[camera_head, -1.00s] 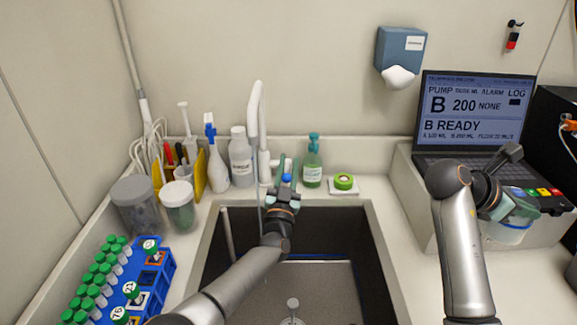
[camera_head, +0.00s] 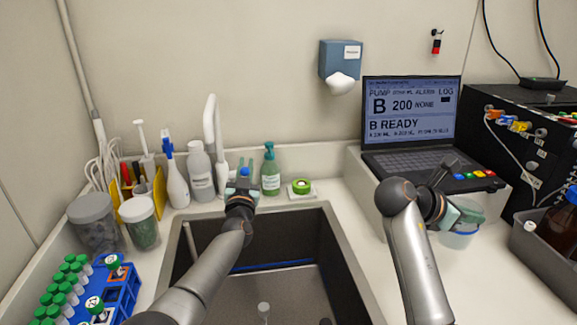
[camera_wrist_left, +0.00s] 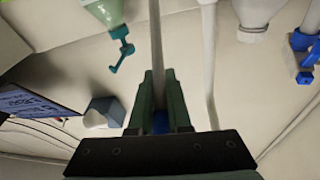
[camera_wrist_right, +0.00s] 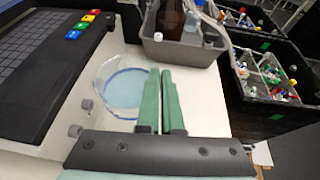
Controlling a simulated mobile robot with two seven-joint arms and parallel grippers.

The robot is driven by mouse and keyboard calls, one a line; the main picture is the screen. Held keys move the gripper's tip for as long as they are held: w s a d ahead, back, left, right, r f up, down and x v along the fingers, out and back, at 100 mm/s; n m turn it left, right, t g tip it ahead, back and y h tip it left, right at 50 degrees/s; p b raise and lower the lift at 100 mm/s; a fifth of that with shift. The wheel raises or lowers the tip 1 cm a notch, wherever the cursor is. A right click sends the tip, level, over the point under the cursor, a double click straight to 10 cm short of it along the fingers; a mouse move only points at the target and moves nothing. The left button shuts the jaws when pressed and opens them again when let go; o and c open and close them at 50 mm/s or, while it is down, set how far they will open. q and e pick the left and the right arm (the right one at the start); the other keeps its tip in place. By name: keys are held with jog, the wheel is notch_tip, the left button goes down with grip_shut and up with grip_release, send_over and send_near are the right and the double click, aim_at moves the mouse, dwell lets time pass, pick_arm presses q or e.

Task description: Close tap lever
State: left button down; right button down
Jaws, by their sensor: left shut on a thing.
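The white tap (camera_head: 211,130) stands behind the sink (camera_head: 330,235), its neck rising and bending over. A blue tap lever tip (camera_head: 244,171) shows at my left gripper (camera_head: 243,180). In the left wrist view the fingers (camera_wrist_left: 160,100) are shut on the blue lever (camera_wrist_left: 160,122); a pale upright rod runs beyond them. The fingers hide most of the lever and the tap's base. My right gripper (camera_head: 462,212) is by the pump box, near a clear beaker (camera_wrist_right: 122,90) of pale blue liquid. In the right wrist view its fingers (camera_wrist_right: 160,100) lie together, with nothing visible between them.
A green soap bottle (camera_head: 270,172) and a green-topped dish (camera_head: 301,187) stand right of the tap. A white bottle (camera_head: 201,175) and spray bottle (camera_head: 176,178) stand left. A blue tube rack (camera_head: 122,290) is front left. A laptop (camera_head: 412,125) stands right.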

pick_arm(q)
jog(key=shift+w+r, duration=0.1)
jog(key=shift+r, duration=0.7)
jog(key=c, duration=0.9)
grip_release()
jog(key=shift+d+f, duration=0.1)
jog(key=shift+d, duration=0.05)
jog(key=shift+o, duration=0.2)
jog(key=shift+f, duration=0.1)
jog(key=shift+f, duration=0.2)
